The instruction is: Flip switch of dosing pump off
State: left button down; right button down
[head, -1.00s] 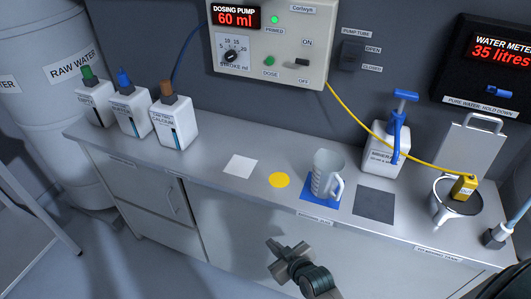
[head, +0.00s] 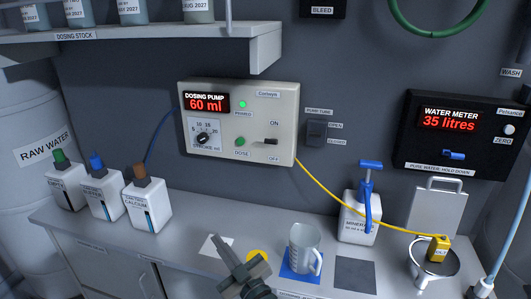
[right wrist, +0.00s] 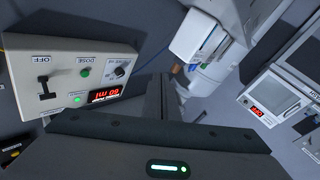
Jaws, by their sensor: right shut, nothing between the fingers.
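The dosing pump (head: 238,130) is a pale box on the back wall with a red "60 ml" display. Its black switch lever (head: 268,142) lies between the ON label above and the OFF label below; I cannot tell surely which way it is set. In the right wrist view the pump shows upside down at the left, with the switch (right wrist: 45,87) near its OFF label. My right gripper (head: 220,242) is shut and empty, below the pump in the head view and apart from it. My left gripper is not in view.
A shelf (head: 265,50) juts out above the pump. Bottles, a measuring jug (head: 304,247) and a white pump bottle (head: 359,215) stand on the counter (head: 195,228). A yellow tube (head: 345,205) runs from the pump to the right. The wall below the pump is clear.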

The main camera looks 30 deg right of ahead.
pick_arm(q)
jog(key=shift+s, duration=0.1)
pick_arm(e)
jog(key=d+r+m+h, duration=0.6)
jog(key=r+m+h, duration=0.1)
jog(key=h, duration=0.3)
jog(key=d+r+m+g+h, duration=0.1)
jog(key=d+r+m+h, duration=0.5)
jog(key=r+h, duration=0.3)
jog(key=shift+w+d+r+m+h, duration=0.4)
jog(key=shift+m+h, duration=0.1)
jog(key=shift+h, duration=0.8)
